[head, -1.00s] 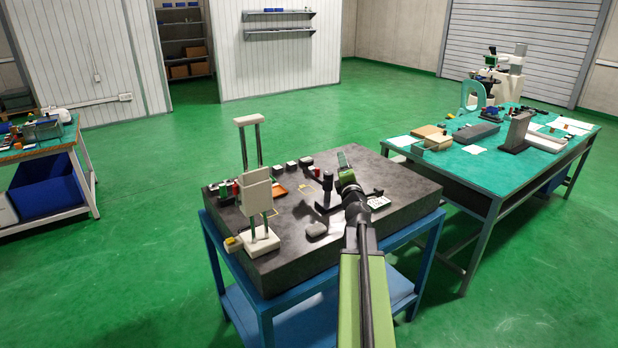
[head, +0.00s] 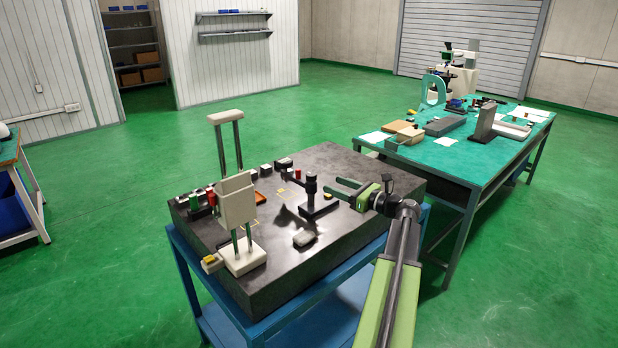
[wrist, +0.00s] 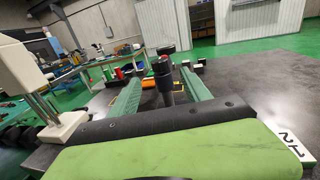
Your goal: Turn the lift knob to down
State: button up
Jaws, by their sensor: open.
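A cream lift-like stand (head: 238,202) with two pairs of metal posts stands at the near left of the dark slab. A small cream box with a yellow top (head: 211,263) sits at its base; I cannot tell whether this is the lift knob. The stand also shows at the left of the wrist view (wrist: 20,65). My gripper (head: 336,188) is open and empty above the slab's right side, its green fingers pointing left. A black upright post on a foot (head: 311,190) stands just beyond the fingertips; it appears between the fingers in the wrist view (wrist: 164,80).
The dark slab (head: 340,165) rests on a blue frame (head: 262,318). Several small red, green and black parts (head: 198,200) line the left edge. A green-topped table (head: 490,150) stands at right. Green floor is open around.

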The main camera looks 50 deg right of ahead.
aim_at(311, 174)
jog(key=w, duration=0.7)
jog(key=w+a, duration=0.1)
jog(key=w, duration=0.2)
jog(key=shift+w, duration=0.4)
